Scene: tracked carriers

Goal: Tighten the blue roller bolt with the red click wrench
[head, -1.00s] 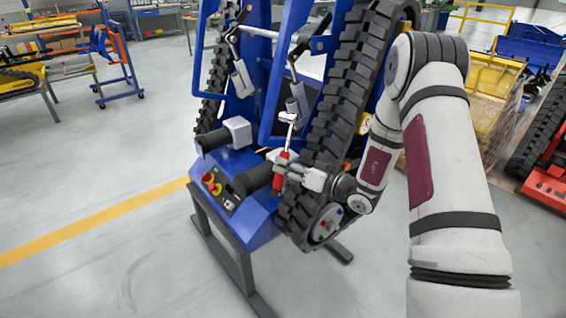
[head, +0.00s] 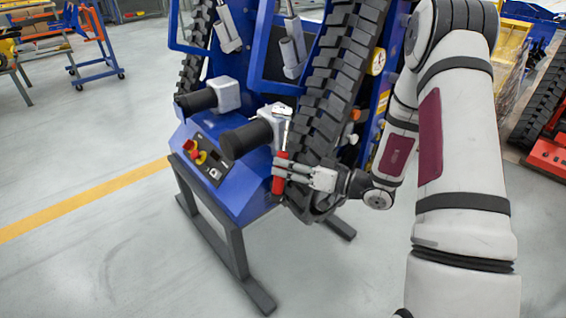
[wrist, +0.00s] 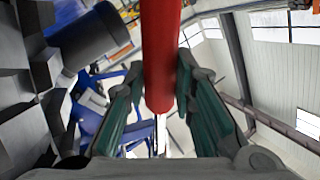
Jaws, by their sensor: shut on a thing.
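The red click wrench (head: 279,173) stands roughly upright in my gripper (head: 286,171), its bright metal shaft pointing up in front of the track. In the wrist view its red handle (wrist: 160,55) is between the green-padded fingers of my gripper (wrist: 160,100). The wrench is in front of the lower part of the black rubber track (head: 335,75) of the blue tracked carrier (head: 240,198). I cannot make out the blue roller bolt in either current view. The wrench's head is small and partly lost against the grey motor, so contact there cannot be told.
A black-and-grey motor (head: 245,138) is close left of the wrench. A control panel (head: 204,162) with a red knob is on the carrier's front. The carrier rests on a dark stand (head: 235,250). The floor in front is clear. Another track (head: 545,110) stands at the right.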

